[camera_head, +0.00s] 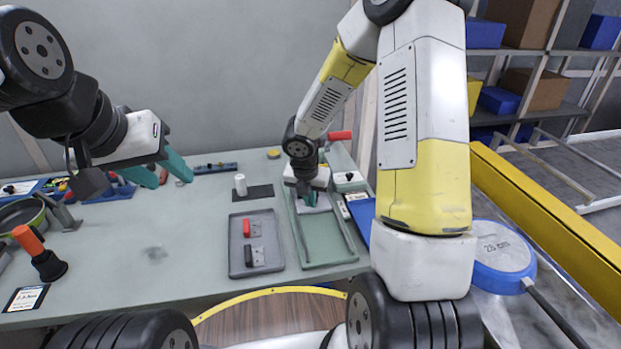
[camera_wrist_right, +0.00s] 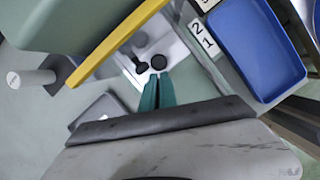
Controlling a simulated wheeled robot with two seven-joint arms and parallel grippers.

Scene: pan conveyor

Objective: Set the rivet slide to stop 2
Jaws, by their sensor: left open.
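My left gripper (camera_head: 169,180) is open and empty in the head view, above the left side of the table. My right gripper (camera_head: 309,199) is low over the far end of a green tray, at a pale grey piece. In the right wrist view, its teal fingers (camera_wrist_right: 157,92) lie close together. A round black knob (camera_wrist_right: 158,62) is just beyond the tips, with a second dark knob (camera_wrist_right: 135,68) beside it on the pale piece. I cannot tell whether they touch. White labels read 2 (camera_wrist_right: 197,28) and 1 (camera_wrist_right: 208,44). I cannot tell for certain which part is the rivet slide.
A grey tray (camera_head: 237,258) with red and dark pieces lies left of the green tray (camera_head: 310,264). A white cylinder (camera_head: 240,184) stands behind. A blue tray (camera_wrist_right: 255,45) is beside the labels. The table's middle left is clear.

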